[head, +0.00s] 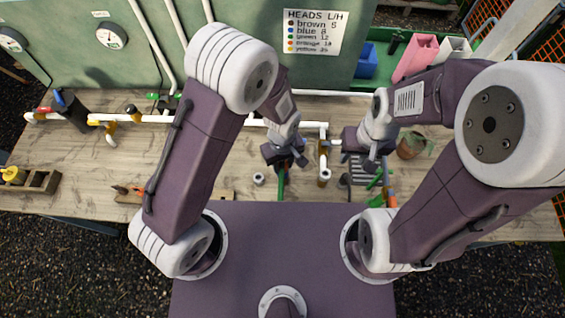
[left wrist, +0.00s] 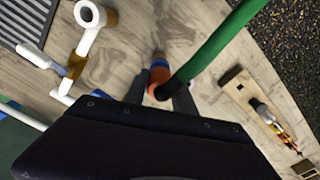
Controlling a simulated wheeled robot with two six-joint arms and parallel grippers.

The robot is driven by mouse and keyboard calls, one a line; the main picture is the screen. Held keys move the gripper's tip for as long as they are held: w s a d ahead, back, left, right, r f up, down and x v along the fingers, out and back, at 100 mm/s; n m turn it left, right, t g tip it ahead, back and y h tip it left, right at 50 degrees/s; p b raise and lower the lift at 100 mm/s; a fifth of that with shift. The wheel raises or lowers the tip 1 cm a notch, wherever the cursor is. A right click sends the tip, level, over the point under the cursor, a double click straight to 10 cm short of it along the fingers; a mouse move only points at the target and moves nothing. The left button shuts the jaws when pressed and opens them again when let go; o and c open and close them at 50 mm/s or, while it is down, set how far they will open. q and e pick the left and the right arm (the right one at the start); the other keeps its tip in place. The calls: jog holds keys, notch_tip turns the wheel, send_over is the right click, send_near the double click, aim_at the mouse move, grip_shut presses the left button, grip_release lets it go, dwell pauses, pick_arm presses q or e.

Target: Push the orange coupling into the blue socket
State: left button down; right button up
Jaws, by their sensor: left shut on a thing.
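In the left wrist view, an orange coupling (left wrist: 159,78) sits at the end of a green hose (left wrist: 215,45), which runs off to the upper right. My left gripper (left wrist: 158,92) is shut around the coupling's near part. A blue ring (left wrist: 158,63), probably the blue socket, shows right beyond the coupling, in line with it; I cannot tell whether they touch or how deep the coupling sits. In the head view my left gripper (head: 285,157) hides both, and the green hose (head: 281,182) hangs below it. My right gripper (head: 370,160) is over the bench at the right; its fingertips are too small to read.
White pipework (head: 324,150) with an upright open end stands between the grippers. A wooden block with tools (left wrist: 262,108) lies right of the hose. A plant pot (head: 410,146) is at the bench's right. The wooden bench (head: 70,155) has clear patches at the left.

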pick_arm(q)
jog(key=shift+f, duration=0.15)
jog(key=shift+f+b, duration=0.3)
jog(key=shift+b, duration=0.05)
jog(key=shift+f+b, duration=0.35)
jog(key=shift+f, duration=0.2)
jog(key=shift+s, duration=0.1)
dwell(0.6)
jog(key=c, duration=0.9)
grip_release()
jog(key=shift+c, duration=0.2)
